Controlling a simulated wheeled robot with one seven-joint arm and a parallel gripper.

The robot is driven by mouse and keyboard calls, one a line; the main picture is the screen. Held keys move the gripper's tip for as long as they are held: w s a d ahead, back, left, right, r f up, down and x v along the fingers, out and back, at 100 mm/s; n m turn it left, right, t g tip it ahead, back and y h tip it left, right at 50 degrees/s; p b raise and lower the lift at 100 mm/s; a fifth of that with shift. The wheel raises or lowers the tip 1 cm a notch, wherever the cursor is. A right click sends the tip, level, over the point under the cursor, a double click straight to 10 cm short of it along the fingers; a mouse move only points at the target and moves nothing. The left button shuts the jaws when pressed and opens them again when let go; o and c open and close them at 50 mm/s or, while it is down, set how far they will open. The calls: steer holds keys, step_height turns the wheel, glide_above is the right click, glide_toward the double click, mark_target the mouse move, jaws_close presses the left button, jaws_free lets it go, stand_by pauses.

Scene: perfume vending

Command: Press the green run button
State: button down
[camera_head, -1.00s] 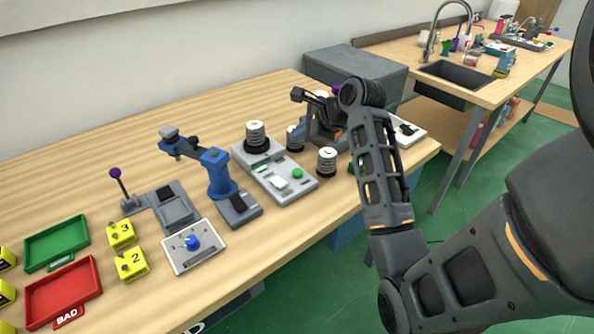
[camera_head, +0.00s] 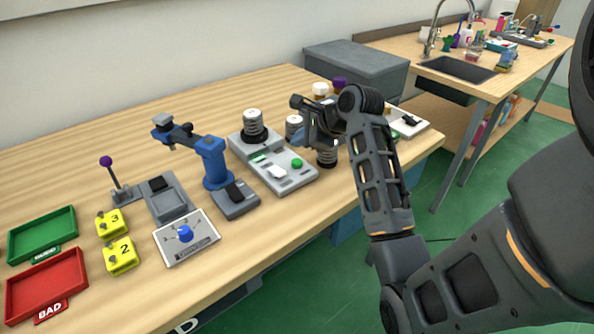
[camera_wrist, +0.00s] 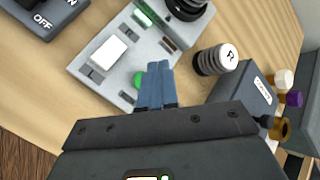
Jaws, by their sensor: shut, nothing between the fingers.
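The green run button (camera_head: 297,163) sits on the grey control panel (camera_head: 285,182) of a machine on the wooden bench, beside a white rocker switch (camera_head: 277,172). In the wrist view the green button (camera_wrist: 137,79) is partly hidden behind my gripper's blue fingertips (camera_wrist: 157,72). The fingers are closed together and empty, and they overlap the panel's edge just right of the button. I cannot tell whether they touch it. In the head view my gripper (camera_head: 312,143) is beside the panel's right side, largely hidden by my wrist.
A black-ringed cylinder marked R (camera_wrist: 214,60) stands close right of the fingers, near a grey labelled box (camera_wrist: 243,97). A blue press-like stand (camera_head: 213,165) and a panel with a blue knob (camera_head: 186,235) are left. Bare wood lies in front of the panel.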

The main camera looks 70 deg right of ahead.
mark_target(299, 163)
steer(key=shift+f, duration=1.6)
steer(key=shift+f, duration=0.2)
stand_by(0.7)
steer(key=shift+f, duration=0.2)
